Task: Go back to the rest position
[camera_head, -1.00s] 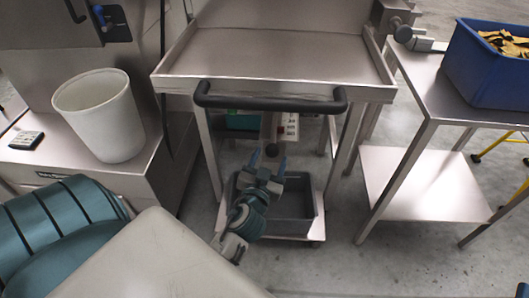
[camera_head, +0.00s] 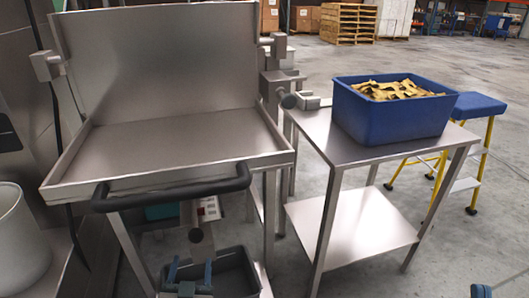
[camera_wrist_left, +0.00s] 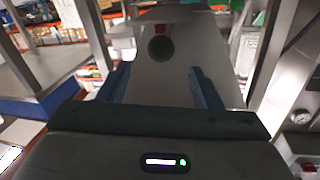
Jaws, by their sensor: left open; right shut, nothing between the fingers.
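My left gripper (camera_head: 190,274) is low in the head view, in front of the grey bin under the steel tray table. Its two blue fingers stand apart with nothing between them. The left wrist view also shows these fingers (camera_wrist_left: 160,86) spread, with a pale steel surface beyond them. My right gripper (camera_head: 481,291) shows only as a small blue tip at the bottom right edge of the head view, over bare floor. Its fingers look together and hold nothing visible. Most of both arms is out of the head view.
A steel tray table (camera_head: 180,148) with a black handle (camera_head: 172,186) stands at left, a grey bin (camera_head: 232,262) low beneath it. A white bucket (camera_head: 18,240) is at far left. A steel table (camera_head: 340,140) bears a blue crate (camera_head: 390,118). Floor at lower right is clear.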

